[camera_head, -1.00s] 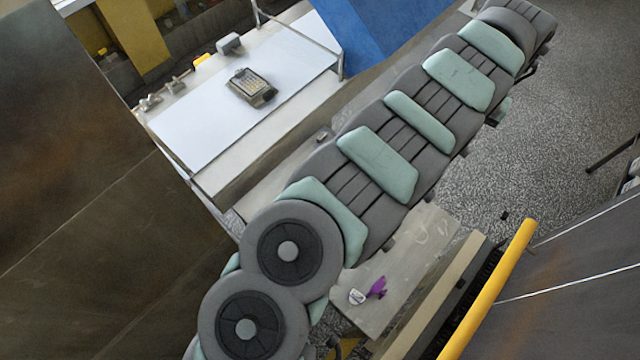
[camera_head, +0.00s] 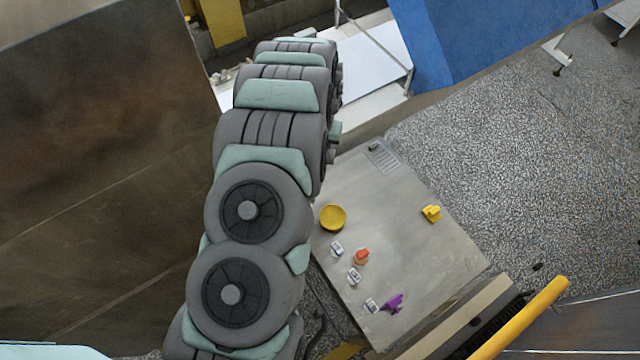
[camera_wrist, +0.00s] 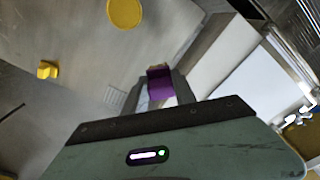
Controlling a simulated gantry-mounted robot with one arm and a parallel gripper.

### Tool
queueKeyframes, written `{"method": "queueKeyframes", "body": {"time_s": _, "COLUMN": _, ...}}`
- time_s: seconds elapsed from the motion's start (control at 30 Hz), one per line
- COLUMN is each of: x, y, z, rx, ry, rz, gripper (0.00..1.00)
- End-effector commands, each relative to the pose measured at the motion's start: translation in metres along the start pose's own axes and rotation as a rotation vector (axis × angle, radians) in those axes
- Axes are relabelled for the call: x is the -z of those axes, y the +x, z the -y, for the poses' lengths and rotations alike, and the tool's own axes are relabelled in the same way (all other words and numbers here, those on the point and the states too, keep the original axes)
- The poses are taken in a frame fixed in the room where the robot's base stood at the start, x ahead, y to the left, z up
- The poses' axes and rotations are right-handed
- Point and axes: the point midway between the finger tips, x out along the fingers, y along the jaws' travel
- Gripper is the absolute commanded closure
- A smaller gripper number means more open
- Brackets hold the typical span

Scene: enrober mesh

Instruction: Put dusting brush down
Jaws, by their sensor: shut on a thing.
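The dusting brush appears to be the purple piece with a tan end (camera_wrist: 160,88) in the wrist view. My gripper (camera_wrist: 160,80) is shut on it, with one grey finger on each side. The brush is held over or near the metal table; how high it is I cannot tell. In the head view my arm hides the gripper and the brush. Another purple item (camera_head: 392,302) lies on the metal table (camera_head: 440,265) in the head view.
On the table are a yellow round dish (camera_head: 332,217), a yellow block (camera_head: 432,213), an orange-topped item (camera_head: 361,256) and several small white labelled pieces (camera_head: 354,276). The table's middle and right are mostly clear. A yellow rail (camera_head: 520,318) runs beyond its lower right edge. A white surface (camera_head: 385,60) stands behind.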

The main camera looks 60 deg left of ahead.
Motion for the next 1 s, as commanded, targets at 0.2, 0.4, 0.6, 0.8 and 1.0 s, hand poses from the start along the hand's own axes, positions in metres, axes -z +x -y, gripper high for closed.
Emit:
{"method": "queueKeyframes", "body": {"time_s": 0.2, "x": -0.005, "y": 0.047, "z": 0.004, "rx": 0.001, "ry": -0.006, "rz": -0.002, "gripper": 1.00}}
{"method": "queueKeyframes", "body": {"time_s": 0.4, "x": -0.011, "y": 0.104, "z": 0.004, "rx": -0.001, "ry": -0.006, "rz": 0.001, "gripper": 1.00}}
{"method": "queueKeyframes", "body": {"time_s": 0.6, "x": -0.013, "y": 0.149, "z": 0.003, "rx": -0.001, "ry": -0.007, "rz": -0.001, "gripper": 1.00}}
{"method": "queueKeyframes", "body": {"time_s": 0.8, "x": -0.013, "y": 0.163, "z": 0.003, "rx": -0.001, "ry": -0.005, "rz": -0.002, "gripper": 1.00}}
{"method": "queueKeyframes", "body": {"time_s": 1.0, "x": -0.015, "y": 0.188, "z": 0.003, "rx": -0.001, "ry": -0.005, "rz": -0.002, "gripper": 1.00}}
